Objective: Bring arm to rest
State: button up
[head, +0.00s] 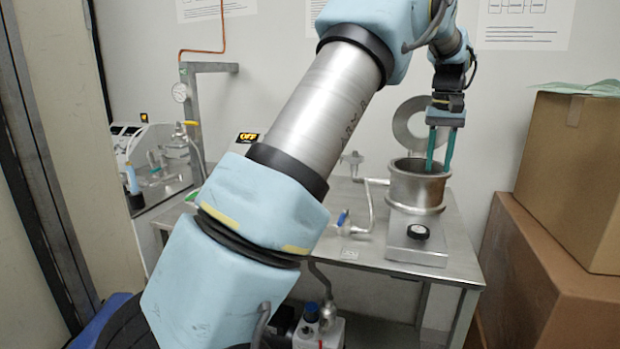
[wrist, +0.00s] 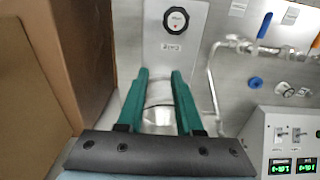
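My arm (head: 325,110) reaches up from the lower left and bends down at the upper right. My gripper (head: 437,165) points down at the open metal chamber (head: 416,192), with its teal fingers at the chamber's mouth. In the head view the near rim hides the lowest part of the fingertips. The fingers stand apart; I see nothing clearly held between them. The wrist view also shows the gripper (wrist: 160,74) with a gap between the fingers. Shiny metal shows through that gap.
The chamber stands on a metal table (head: 375,254), with its round open lid (head: 411,124) behind. A black-knobbed gauge (head: 418,232) and a blue-handled valve (head: 343,218) are close by. Stacked cardboard boxes (head: 570,175) stand at the right. A gauge pipe stand (head: 194,95) is at the left.

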jog(key=s+a+f+n, duration=0.15)
jog(key=a+f, duration=0.25)
jog(key=a, duration=0.8)
jog(key=s+a+f, duration=0.2)
jog(key=a+f, duration=0.1)
jog(key=a, duration=0.8)
jog(key=s+a+f, duration=0.3)
jog(key=s+a, duration=0.4)
jog(key=s+a+f+t, duration=0.1)
jog(key=s+a+f, duration=0.2)
jog(key=s+a, duration=0.3)
jog(key=shift+s+a+f+n+t, duration=0.3)
jog(key=shift+s+a+n, duration=0.15)
jog(key=shift+s, duration=0.15)
